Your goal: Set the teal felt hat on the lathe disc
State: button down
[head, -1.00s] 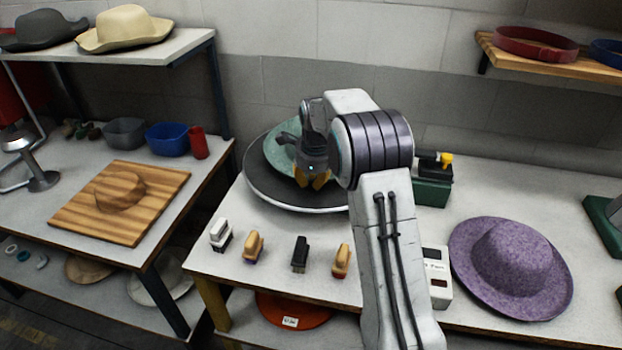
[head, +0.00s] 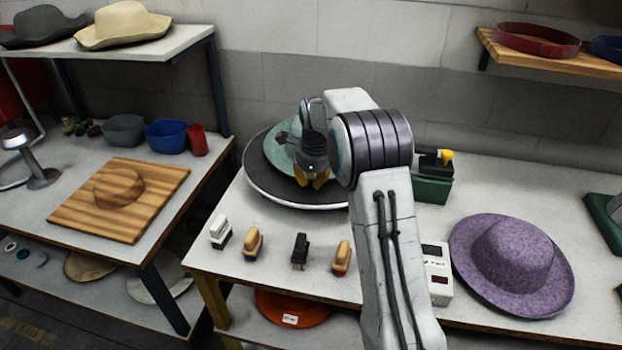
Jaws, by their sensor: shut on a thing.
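The teal felt hat (head: 280,155) is on or just above the dark lathe disc (head: 265,184), toward its back middle. Much of the hat is hidden behind my gripper and arm, so I cannot tell whether its brim rests flat on the disc. My gripper (head: 312,181) points down over the hat's front edge, its yellow fingertips shut on the hat there. The disc has a pale rim and sits on the white bench, with its right side hidden by my arm.
Several small brushes (head: 253,243) stand along the bench front. A purple hat (head: 512,262) lies at the right, beside a white box (head: 438,275). A green toolbox (head: 432,185) stands behind my arm. A wooden board (head: 120,205) is on the left table.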

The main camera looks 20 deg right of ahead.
jog(key=shift+f, duration=0.25)
jog(key=c, duration=1.2)
grip_release()
